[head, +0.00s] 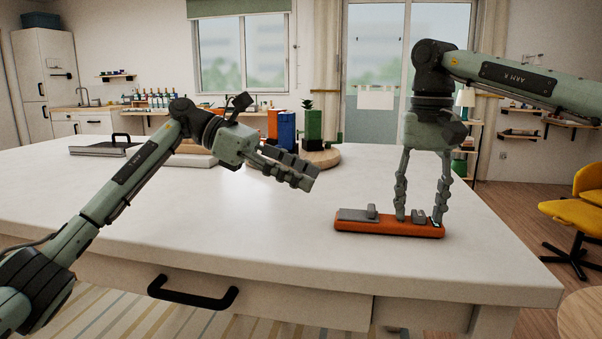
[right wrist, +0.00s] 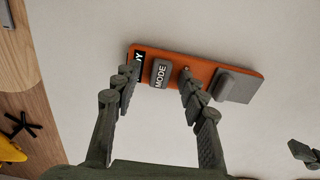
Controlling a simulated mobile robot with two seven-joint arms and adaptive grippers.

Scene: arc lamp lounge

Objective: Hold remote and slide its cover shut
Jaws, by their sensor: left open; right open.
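The orange remote (head: 385,229) lies flat on the white table near its front right edge. Its grey cover (head: 350,215), with a raised tab, sits at the left end. In the right wrist view the remote (right wrist: 205,72) shows a grey MODE button, a dark display at one end and the cover (right wrist: 236,85) at the other. My right gripper (head: 419,219) points down at the display half, open. Its fingers stand either side of the MODE button; contact is unclear. My left gripper (head: 307,179) is open and empty, above the table to the left of the remote.
Orange, blue (head: 286,131) and green upright items stand at the back, by a round wooden board (head: 325,157). A flat grey item with a black handle (head: 105,147) lies far left. The table (head: 230,215) between my left gripper and the front edge is clear. A yellow chair (head: 575,218) stands right.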

